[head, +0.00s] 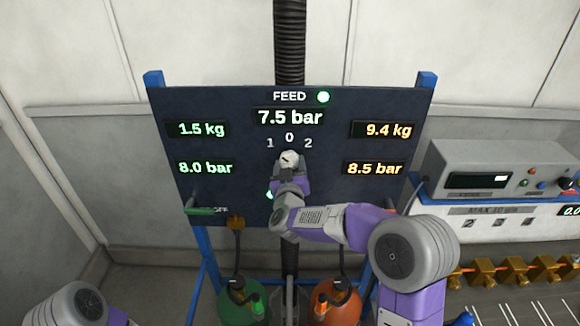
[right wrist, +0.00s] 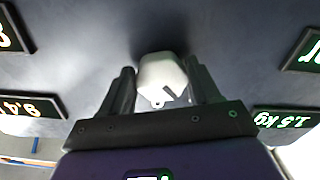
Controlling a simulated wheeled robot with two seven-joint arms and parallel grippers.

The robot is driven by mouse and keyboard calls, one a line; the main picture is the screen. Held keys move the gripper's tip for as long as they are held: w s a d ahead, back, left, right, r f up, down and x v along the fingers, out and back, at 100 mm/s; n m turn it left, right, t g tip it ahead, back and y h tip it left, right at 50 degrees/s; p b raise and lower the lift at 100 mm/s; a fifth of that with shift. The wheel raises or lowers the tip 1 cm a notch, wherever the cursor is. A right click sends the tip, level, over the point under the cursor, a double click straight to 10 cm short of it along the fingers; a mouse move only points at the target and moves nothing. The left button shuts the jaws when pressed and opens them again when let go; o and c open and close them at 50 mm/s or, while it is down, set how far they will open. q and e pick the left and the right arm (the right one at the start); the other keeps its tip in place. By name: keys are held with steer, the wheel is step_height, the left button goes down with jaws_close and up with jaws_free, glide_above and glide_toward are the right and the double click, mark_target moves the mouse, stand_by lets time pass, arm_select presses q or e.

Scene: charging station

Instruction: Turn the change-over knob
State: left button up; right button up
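The change-over knob (head: 289,158) is a pale knob on the dark feed panel (head: 235,190), below the marks 1, 0 and 2. In the right wrist view the white knob (right wrist: 162,77) sits between the two dark fingers of my right gripper (right wrist: 160,85). The fingers lie close along both its sides; whether they press on it is unclear. In the head view my right gripper (head: 289,176) reaches the knob from below and hides its lower part. My left arm (head: 75,308) shows at the bottom left; its gripper is out of view.
Green lamps and several readouts are on the panel, including 7.5 bar (head: 290,117). A green bottle (head: 243,306) and an orange bottle (head: 338,303) stand below. A grey instrument (head: 492,180) and brass fittings (head: 510,270) are at the right.

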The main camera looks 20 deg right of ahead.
steer(key=shift+c, duration=1)
steer(key=m+b, duration=0.3)
steer(key=m, duration=0.1)
steer(key=m+b, duration=0.4)
steer(key=m, duration=0.1)
steer(key=m+b, duration=0.4)
steer(key=shift+w+a, duration=0.1)
steer(key=shift+a, duration=0.2)
steer(key=shift+a+r+m+b, duration=0.15)
steer(key=shift+m+b, duration=1.45)
steer(key=shift+m, duration=0.8)
steer(key=o, duration=1.1)
steer(key=shift+c, duration=0.2)
